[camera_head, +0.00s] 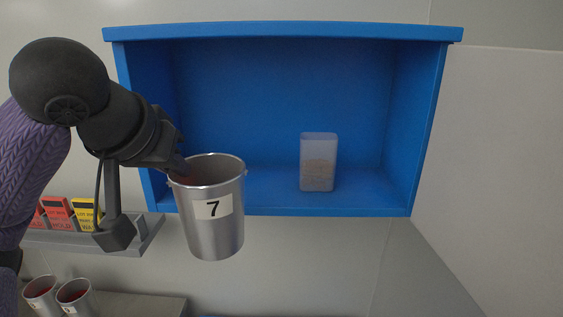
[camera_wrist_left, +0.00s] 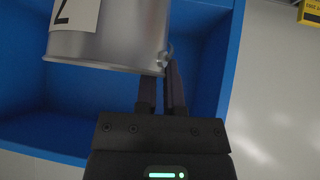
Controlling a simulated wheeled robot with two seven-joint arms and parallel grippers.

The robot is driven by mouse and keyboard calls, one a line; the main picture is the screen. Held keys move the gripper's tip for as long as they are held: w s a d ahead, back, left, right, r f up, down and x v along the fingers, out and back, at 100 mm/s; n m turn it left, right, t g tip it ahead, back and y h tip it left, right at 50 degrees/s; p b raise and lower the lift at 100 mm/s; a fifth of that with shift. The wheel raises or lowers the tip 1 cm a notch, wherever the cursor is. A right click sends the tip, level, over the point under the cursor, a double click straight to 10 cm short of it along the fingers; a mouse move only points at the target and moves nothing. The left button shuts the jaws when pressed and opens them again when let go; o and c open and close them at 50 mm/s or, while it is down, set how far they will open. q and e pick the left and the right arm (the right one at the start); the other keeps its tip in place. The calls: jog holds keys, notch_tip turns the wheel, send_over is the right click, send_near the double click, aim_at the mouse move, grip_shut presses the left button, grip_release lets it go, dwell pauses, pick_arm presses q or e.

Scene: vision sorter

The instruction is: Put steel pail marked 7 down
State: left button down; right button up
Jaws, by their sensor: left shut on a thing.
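The steel pail marked 7 (camera_head: 213,232) hangs upright in front of the lower left edge of a blue wall shelf (camera_head: 285,32). My left gripper (camera_head: 183,172) is shut on the pail at its rim, on the left side. In the left wrist view the pail (camera_wrist_left: 115,45) fills the top left, its label partly cut off, with the gripper fingers (camera_wrist_left: 160,88) against its rim. The inside of the pail looks reddish, but its contents are mostly hidden. My right gripper is in neither view.
A clear container with tan contents (camera_head: 318,165) stands on the shelf floor, right of centre. The shelf floor beside it is bare. Red and yellow cards (camera_head: 57,213) stand in a grey rack at left. Two more steel pails (camera_head: 75,297) stand on a surface at lower left.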

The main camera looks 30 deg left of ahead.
pick_arm(q)
jog(key=w+a+p, duration=0.3)
jog(key=w+p, duration=0.1)
jog(key=w, duration=0.4)
jog(key=w+a+p, duration=0.3)
jog(key=w+p, duration=0.1)
jog(key=w, duration=0.5)
jog(key=shift+f, duration=0.2)
jog(key=shift+a+f, duration=0.1)
jog(key=shift+f, duration=0.05)
jog(key=c, duration=0.7)
grip_release()
jog(key=shift+c, duration=0.2)
jog(key=b+v, duration=0.1)
jog(key=v, duration=0.6)
jog(key=shift+r, duration=0.4)
jog(key=shift+s, duration=0.15)
